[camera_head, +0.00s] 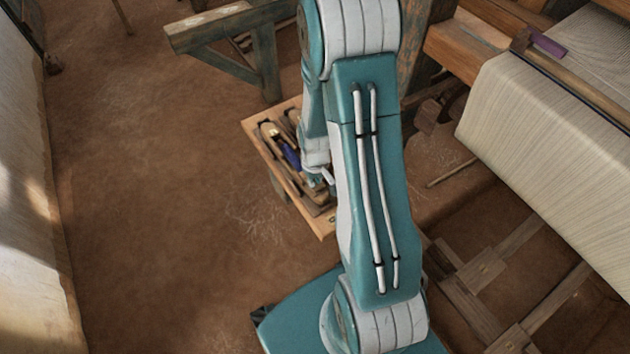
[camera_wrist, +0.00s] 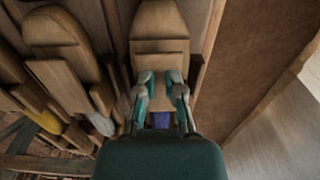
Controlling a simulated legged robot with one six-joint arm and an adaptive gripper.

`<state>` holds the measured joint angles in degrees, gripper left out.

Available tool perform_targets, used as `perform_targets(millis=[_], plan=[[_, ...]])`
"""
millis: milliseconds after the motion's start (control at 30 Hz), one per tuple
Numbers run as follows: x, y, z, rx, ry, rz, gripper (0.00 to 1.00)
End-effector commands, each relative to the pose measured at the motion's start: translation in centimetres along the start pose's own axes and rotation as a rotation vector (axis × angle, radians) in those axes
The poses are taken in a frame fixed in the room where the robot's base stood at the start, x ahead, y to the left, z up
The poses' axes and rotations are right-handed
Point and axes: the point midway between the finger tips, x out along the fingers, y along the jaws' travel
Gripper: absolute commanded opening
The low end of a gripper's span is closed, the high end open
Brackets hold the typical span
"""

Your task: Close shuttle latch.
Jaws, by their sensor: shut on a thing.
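The wooden shuttle (camera_wrist: 158,22) with a pointed end lies straight ahead in the wrist view, with a cross step in its wood. Its blue-purple bobbin (camera_wrist: 161,120) shows below the fingers, and a blue-purple bobbin also shows in the head view (camera_head: 291,155). My gripper (camera_wrist: 163,77) has its two fingertips on either side of a narrow wooden part at the shuttle's middle, which I take to be the latch. It is shut on that part. The fingers hide much of it, so I cannot tell the latch's angle. In the head view my arm partly covers the gripper.
Other wooden shuttles (camera_wrist: 58,30), with yellow and white bobbins, lie close on the left. They rest in a shallow wooden tray (camera_head: 323,226). The loom with pale cloth (camera_head: 530,120) stands at the right. The earth floor (camera_head: 150,180) is clear at the left.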

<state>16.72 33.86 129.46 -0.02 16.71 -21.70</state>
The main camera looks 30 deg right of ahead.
Motion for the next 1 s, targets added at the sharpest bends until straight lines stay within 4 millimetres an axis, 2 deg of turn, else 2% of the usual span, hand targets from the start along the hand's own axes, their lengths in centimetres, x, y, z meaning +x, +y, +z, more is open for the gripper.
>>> perform_targets(millis=[367,400,467,833,1000], plan=[[-0.1,0.0,0.0,0.038,0.001,0.0,0.0],[-0.1,0.0,0.0,0.038,0.001,0.0,0.2],[-0.1,0.0,0.0,0.038,0.001,0.0,0.46],[-0.1,0.0,0.0,0.037,0.001,0.0,0.46],[-1.6,0.1,-0.1,0.037,0.005,0.002,0.46]])
